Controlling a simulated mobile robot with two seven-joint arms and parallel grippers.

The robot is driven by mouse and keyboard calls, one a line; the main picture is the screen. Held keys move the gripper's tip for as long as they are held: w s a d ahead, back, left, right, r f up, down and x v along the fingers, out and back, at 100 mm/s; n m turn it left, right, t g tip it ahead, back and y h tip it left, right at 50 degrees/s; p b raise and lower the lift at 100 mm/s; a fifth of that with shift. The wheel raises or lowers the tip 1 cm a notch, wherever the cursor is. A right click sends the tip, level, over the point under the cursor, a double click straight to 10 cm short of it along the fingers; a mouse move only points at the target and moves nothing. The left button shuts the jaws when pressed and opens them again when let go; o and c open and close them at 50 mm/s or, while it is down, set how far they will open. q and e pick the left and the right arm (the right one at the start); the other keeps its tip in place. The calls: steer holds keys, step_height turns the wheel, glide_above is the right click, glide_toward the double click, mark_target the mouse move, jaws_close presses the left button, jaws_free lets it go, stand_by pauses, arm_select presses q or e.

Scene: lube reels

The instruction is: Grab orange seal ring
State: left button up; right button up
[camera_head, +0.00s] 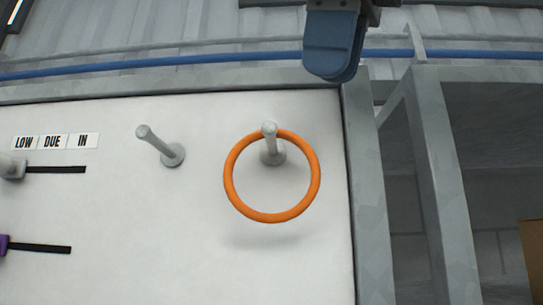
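The orange seal ring (229,193) hangs on the right-hand grey peg (270,146) of the white board, its top edge resting at the peg near the tip. My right gripper (331,76) is at the top of the head view, above and to the right of the ring and apart from it. Its blue-grey fingers overlap in this view, so the gap between them is hidden. Nothing shows held in it. My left gripper is out of view.
A second peg (160,146) to the left is bare. LOW, DUE and IN labels (54,142) and two slots with sliders sit at the board's left. A grey frame post (368,200) borders the board's right side. A blue pipe (200,60) runs above.

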mark_target(312, 149)
steer(key=x, duration=0.3)
steer(key=shift+w+a+f+p, duration=0.15)
steer(key=shift+w+p, duration=0.2)
steer(key=shift+w, duration=0.1)
steer(key=p+x, duration=0.1)
steer(key=x, duration=0.2)
steer(key=shift+s+a+f, duration=0.1)
steer(key=shift+a+f, duration=0.05)
steer(key=shift+f, duration=0.1)
steer(key=shift+w+f, duration=0.4)
steer(key=shift+f, duration=0.05)
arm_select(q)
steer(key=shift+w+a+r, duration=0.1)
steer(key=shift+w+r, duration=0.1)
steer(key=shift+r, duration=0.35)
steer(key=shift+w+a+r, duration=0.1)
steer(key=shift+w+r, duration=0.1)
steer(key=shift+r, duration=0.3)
arm_select(e)
steer(key=shift+s, duration=0.1)
steer(key=shift+c, duration=0.2)
steer(key=shift+s, duration=0.1)
jaws_close()
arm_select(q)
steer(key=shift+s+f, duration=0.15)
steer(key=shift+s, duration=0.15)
